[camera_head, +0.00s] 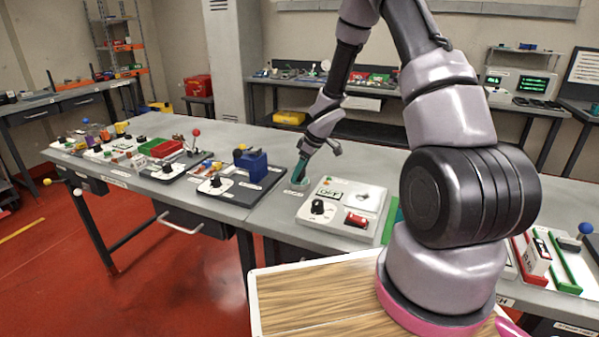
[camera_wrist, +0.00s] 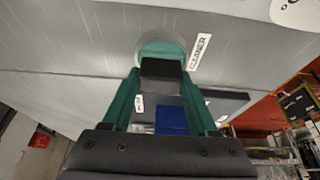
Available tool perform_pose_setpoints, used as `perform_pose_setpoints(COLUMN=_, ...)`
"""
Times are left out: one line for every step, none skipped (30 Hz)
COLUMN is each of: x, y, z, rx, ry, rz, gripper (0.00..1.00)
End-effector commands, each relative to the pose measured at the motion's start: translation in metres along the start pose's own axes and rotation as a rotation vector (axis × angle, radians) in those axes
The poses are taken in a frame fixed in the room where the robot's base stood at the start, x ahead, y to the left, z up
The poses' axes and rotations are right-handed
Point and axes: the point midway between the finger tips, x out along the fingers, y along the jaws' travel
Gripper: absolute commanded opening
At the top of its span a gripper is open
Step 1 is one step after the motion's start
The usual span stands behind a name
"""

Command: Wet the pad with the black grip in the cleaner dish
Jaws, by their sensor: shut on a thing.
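The black grip (camera_wrist: 161,74) shows in the wrist view between the two green fingertips of my gripper (camera_wrist: 160,85), which is shut on it. The pad's own face is hidden below the grip. The round cleaner dish (camera_wrist: 148,44) lies straight beyond the grip, with a pale rim and a green inside, beside a "CLEANER" label. In the head view my gripper (camera_head: 299,170) points down at the cleaner dish (camera_head: 298,185) on the bench. I cannot tell whether the pad touches the liquid.
A white panel with a black knob (camera_head: 340,205) stands right of the dish. A black board with a blue block (camera_head: 252,163) lies to its left. More knobs and coloured parts fill the bench farther left. Bare grey bench (camera_head: 375,163) lies behind the dish.

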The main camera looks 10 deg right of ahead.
Motion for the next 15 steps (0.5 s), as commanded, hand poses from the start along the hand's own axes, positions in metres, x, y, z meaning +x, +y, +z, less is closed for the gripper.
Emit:
perform_pose_setpoints(x=0.001, y=-0.001, z=0.001, rx=0.001, ry=-0.002, rz=-0.002, gripper=0.15)
perform_pose_setpoints(x=0.001, y=-0.001, z=0.001, rx=0.001, ry=-0.002, rz=-0.002, gripper=0.15)
perform_pose_setpoints(x=0.001, y=-0.001, z=0.001, rx=0.001, ry=-0.002, rz=-0.002, gripper=0.15)
perform_pose_setpoints(x=0.001, y=-0.001, z=0.001, rx=0.0, ry=-0.002, rz=-0.002, gripper=0.15)
perform_pose_setpoints(x=0.0, y=-0.001, z=0.001, rx=0.0, ry=-0.003, rz=-0.002, gripper=0.15)
perform_pose_setpoints(x=-0.002, y=-0.001, z=0.0, rx=-0.001, ry=-0.003, rz=-0.001, gripper=0.15)
perform_pose_setpoints(x=-0.003, y=-0.001, z=-0.001, rx=-0.002, ry=-0.003, rz=-0.001, gripper=0.15)
perform_pose_setpoints(x=-0.005, y=-0.001, z=-0.002, rx=-0.003, ry=-0.003, rz=0.0, gripper=0.15)
perform_pose_setpoints(x=-0.009, y=-0.001, z=-0.004, rx=-0.004, ry=-0.002, rz=0.0, gripper=0.15)
perform_pose_setpoints(x=-0.011, y=0.0, z=-0.004, rx=-0.003, ry=-0.002, rz=0.001, gripper=0.15)
perform_pose_setpoints(x=-0.013, y=-0.001, z=-0.006, rx=-0.003, ry=-0.002, rz=0.001, gripper=0.15)
perform_pose_setpoints(x=-0.016, y=-0.001, z=-0.007, rx=-0.004, ry=-0.002, rz=0.0, gripper=0.15)
perform_pose_setpoints(x=-0.019, y=-0.001, z=-0.008, rx=-0.003, ry=-0.002, rz=0.0, gripper=0.15)
perform_pose_setpoints(x=-0.021, y=0.0, z=-0.009, rx=-0.003, ry=-0.001, rz=0.001, gripper=0.15)
perform_pose_setpoints(x=-0.024, y=-0.001, z=-0.011, rx=-0.003, ry=-0.001, rz=0.001, gripper=0.15)
